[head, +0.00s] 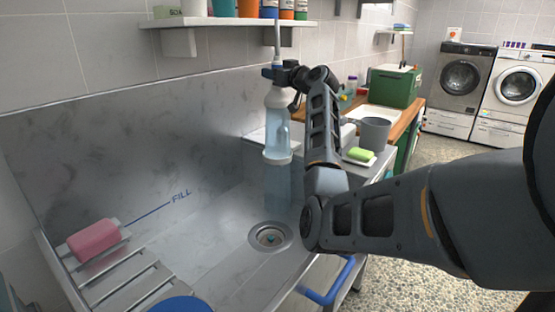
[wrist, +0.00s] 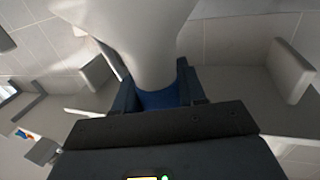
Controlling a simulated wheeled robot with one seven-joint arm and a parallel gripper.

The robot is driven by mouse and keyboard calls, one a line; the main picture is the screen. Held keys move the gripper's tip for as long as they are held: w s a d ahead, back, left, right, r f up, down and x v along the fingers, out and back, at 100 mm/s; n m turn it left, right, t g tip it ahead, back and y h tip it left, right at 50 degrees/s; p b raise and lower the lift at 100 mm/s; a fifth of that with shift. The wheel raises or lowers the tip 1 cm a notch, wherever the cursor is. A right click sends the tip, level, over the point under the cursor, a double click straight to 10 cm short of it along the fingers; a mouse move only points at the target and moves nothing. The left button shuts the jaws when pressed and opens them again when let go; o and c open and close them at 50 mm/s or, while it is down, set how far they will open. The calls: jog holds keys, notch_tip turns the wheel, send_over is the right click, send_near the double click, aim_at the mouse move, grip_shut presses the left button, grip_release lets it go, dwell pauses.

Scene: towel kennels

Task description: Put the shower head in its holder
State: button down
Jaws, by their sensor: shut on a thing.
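My gripper (head: 280,76) is shut on the shower head and holds it upright above the sink, wide part down. The shower head (head: 277,98) is white and widens below the jaws; a thin grey stem rises above them. In the wrist view the white body of the shower head (wrist: 130,40) narrows to a blue part (wrist: 158,98) between the fingers. Under it in the head view is a pale blue translucent column (head: 277,188) with a white ring (head: 278,158) around it; I cannot tell whether it is water or a vessel. I cannot clearly make out the holder.
The metal sink (head: 215,255) has a drain (head: 270,237) and a slatted rack with pink soap (head: 95,241). A wall shelf (head: 228,23) with containers is close above. A grey mug (head: 374,133) and green soap (head: 361,154) stand right, behind my arm. A blue handle (head: 328,283) is in front.

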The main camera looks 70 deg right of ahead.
aim_at(274, 91)
jog(key=shift+f+b, duration=2.15)
jog(key=shift+f, duration=0.6)
jog(key=shift+f, duration=0.15)
